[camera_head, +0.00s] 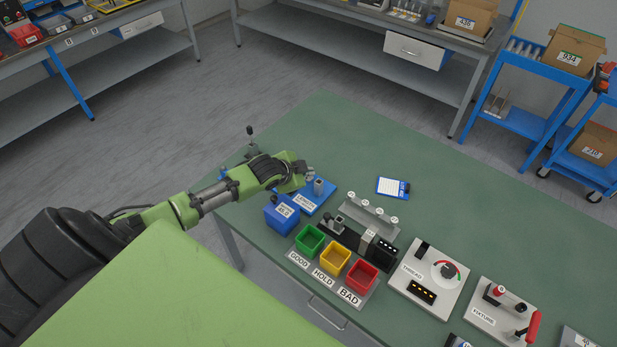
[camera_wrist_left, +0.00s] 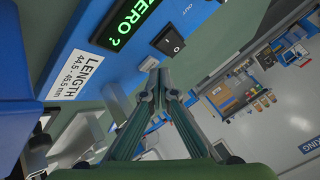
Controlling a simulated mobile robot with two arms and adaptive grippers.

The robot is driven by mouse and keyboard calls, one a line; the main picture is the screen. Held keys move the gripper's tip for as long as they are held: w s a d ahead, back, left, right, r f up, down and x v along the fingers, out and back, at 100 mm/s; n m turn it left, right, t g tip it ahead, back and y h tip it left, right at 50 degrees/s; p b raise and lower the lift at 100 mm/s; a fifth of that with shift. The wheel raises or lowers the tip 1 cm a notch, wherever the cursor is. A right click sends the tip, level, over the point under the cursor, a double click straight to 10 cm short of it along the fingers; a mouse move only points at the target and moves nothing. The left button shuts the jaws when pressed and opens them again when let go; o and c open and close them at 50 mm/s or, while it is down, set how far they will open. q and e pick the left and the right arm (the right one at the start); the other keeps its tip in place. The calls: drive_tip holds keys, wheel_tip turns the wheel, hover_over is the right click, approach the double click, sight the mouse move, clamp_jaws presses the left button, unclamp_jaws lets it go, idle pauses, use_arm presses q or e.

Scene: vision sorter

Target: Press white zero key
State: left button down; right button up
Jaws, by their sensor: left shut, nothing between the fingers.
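The blue length gauge (camera_head: 318,192) stands on the green table with a white LENGTH label. In the left wrist view its blue housing (camera_wrist_left: 88,28) fills the upper left. A green display (camera_wrist_left: 125,20) reads "ZERO ?", and a black rocker switch (camera_wrist_left: 168,40) is beside it. A small pale piece (camera_wrist_left: 149,62) shows just beyond my fingertips; I cannot tell whether it is the white zero key or whether they touch. My left gripper (camera_head: 308,172) is over the gauge, and its fingers (camera_wrist_left: 158,78) are shut and empty. My right gripper is not in view.
A blue box (camera_head: 282,216) stands close in front of the gauge. Green (camera_head: 309,238), yellow (camera_head: 335,259) and red (camera_head: 362,277) bins line the table's near side. A rack (camera_head: 366,214) of parts and a white control panel (camera_head: 410,270) stand farther right. The table's back right is clear.

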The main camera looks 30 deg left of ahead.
use_arm(q)
drive_tip(key=shift+f, duration=0.45)
idle(0.7)
drive_tip(key=shift+r+p, duration=0.75)
drive_tip(key=shift+r, duration=0.1)
wheel_tip(320, 180, up, 5)
drive_tip(key=p, duration=0.5)
idle(0.7)
drive_tip(key=shift+f, duration=0.1)
